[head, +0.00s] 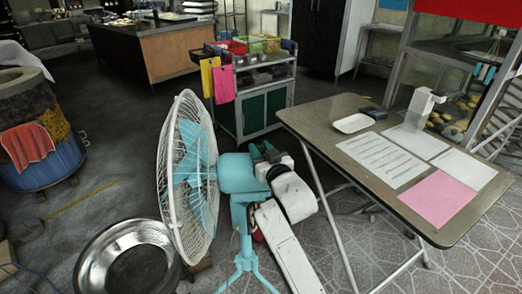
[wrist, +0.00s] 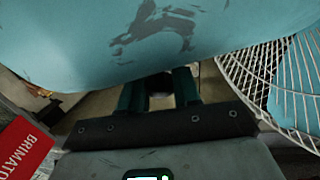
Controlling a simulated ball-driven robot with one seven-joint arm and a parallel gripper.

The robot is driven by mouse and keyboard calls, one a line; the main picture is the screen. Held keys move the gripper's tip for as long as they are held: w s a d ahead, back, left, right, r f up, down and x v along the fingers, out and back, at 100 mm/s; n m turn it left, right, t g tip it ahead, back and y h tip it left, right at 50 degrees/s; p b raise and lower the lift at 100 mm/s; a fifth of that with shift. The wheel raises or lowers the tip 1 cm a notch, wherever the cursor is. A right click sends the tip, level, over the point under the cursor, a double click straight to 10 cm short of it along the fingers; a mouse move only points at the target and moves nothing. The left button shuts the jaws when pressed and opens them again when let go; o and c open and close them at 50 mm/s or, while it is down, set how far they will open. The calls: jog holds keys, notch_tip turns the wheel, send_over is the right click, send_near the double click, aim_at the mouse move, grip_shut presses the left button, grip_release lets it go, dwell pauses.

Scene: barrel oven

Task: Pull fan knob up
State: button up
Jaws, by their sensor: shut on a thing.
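The pedestal fan has a teal motor housing (head: 237,173) behind its white cage in the head view. Its scuffed teal housing (wrist: 160,35) fills the top of the wrist view. My gripper (wrist: 158,84) is right against the housing, its two dark teal fingers reaching to its edge, shut on the fan knob. The knob is mostly hidden by the housing and fingers; only a dark patch shows between them. In the head view my gripper (head: 262,153) is at the back end of the housing. How far up the knob stands cannot be told.
The white fan cage (head: 188,178) is left of my arm and close on the right in the wrist view (wrist: 275,80). A folding table (head: 345,113) with papers stands to the right. A metal basin (head: 128,262) lies left of the fan. A cart (head: 262,92) is behind.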

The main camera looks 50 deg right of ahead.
grip_shut()
jog(key=shift+r+p, duration=0.7)
jog(key=shift+r, duration=0.25)
jog(key=o, duration=0.8)
grip_release()
jog(key=shift+o, duration=0.2)
jog(key=shift+f, duration=0.1)
